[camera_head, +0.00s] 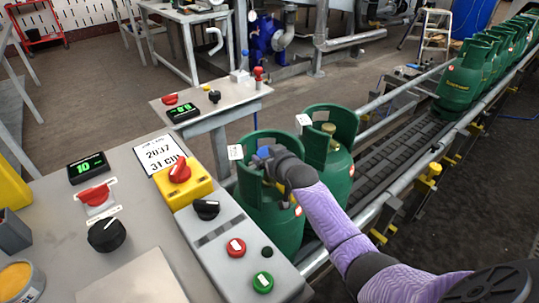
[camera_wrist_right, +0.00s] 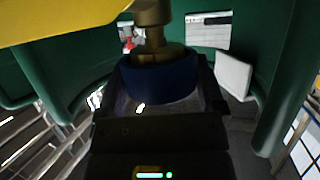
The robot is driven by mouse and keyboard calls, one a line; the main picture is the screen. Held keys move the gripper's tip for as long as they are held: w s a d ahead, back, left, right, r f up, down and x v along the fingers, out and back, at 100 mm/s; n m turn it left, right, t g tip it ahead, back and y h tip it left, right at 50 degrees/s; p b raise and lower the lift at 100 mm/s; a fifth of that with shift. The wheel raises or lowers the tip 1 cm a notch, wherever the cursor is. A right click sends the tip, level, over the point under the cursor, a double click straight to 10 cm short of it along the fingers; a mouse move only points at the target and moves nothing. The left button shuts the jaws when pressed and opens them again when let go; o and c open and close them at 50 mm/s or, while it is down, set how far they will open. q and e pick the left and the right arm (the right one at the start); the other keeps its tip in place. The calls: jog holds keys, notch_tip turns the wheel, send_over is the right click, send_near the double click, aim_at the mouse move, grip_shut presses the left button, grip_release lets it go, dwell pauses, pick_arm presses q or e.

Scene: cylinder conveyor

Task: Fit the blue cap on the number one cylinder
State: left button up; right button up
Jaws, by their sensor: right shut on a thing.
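The nearest green cylinder (camera_head: 268,212) stands at the near end of the conveyor. A second green cylinder (camera_head: 328,150) with a brass valve (camera_head: 328,128) stands just behind it. My right gripper (camera_head: 265,156) reaches into the collar of the nearest cylinder. In the right wrist view its jaws (camera_wrist_right: 162,100) are shut on the blue cap (camera_wrist_right: 160,82). The cap is up against a brass valve (camera_wrist_right: 153,40) inside the green collar (camera_wrist_right: 285,80); I cannot tell whether it is seated. My left gripper is not in view.
A control desk with a red switch (camera_head: 180,172) and buttons is left of the nearest cylinder. A small side table (camera_head: 225,105) stands behind. The conveyor (camera_head: 400,150) runs to the back right, where several green cylinders (camera_head: 464,78) stand. Rails (camera_head: 420,165) flank it.

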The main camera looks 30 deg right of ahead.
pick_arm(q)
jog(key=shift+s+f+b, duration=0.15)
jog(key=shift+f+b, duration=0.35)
pick_arm(e)
jog(key=shift+f, duration=0.8)
jog(key=o, duration=0.9)
jog(key=shift+s+r, duration=0.15)
pick_arm(q)
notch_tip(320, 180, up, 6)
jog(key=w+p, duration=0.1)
jog(key=p, duration=0.5)
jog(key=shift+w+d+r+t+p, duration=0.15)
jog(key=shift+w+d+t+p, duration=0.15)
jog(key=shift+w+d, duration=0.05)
pick_arm(e)
jog(key=v, duration=0.9)
jog(key=shift+s, duration=0.3)
